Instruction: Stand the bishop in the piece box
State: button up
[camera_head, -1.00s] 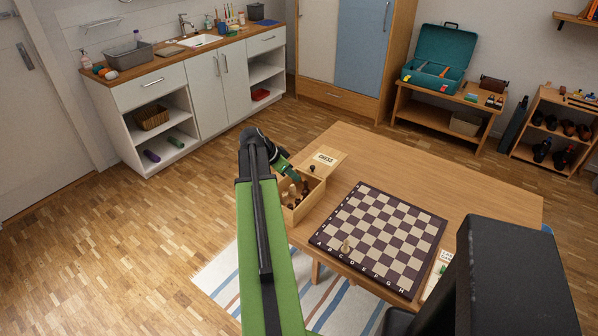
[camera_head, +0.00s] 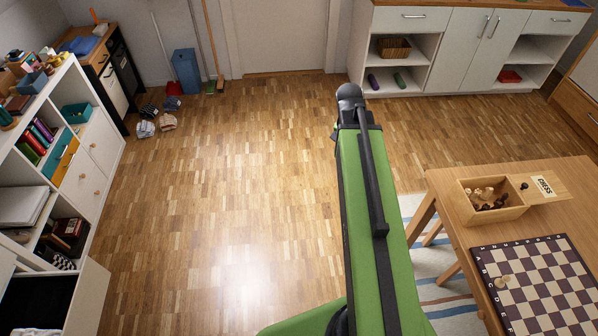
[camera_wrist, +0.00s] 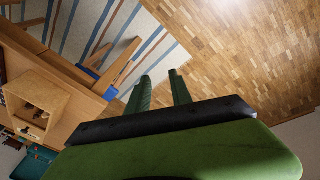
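I cannot pick out a bishop among the boxed pieces. My gripper is hidden behind my arm in the head view, away from the box, over the floor to the left. In the wrist view my gripper (camera_wrist: 160,88) has its two green fingers apart with nothing between them.
The wooden table (camera_head: 440,190) stands at the right, with the box lid (camera_head: 545,186) beside the box and a small dark piece near it. A striped rug (camera_head: 440,290) lies below. White shelves (camera_head: 95,150) line the left. The floor between is clear.

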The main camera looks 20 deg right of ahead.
jog(key=a+n+y+p, duration=0.1)
jog(key=a+n, duration=0.8)
jog(key=a, duration=1.7)
jog(key=shift+w+r+n+y, duration=0.2)
jog(key=shift+w+n+y, duration=0.1)
jog(key=shift+y, duration=0.5)
jog(key=shift+a, duration=0.1)
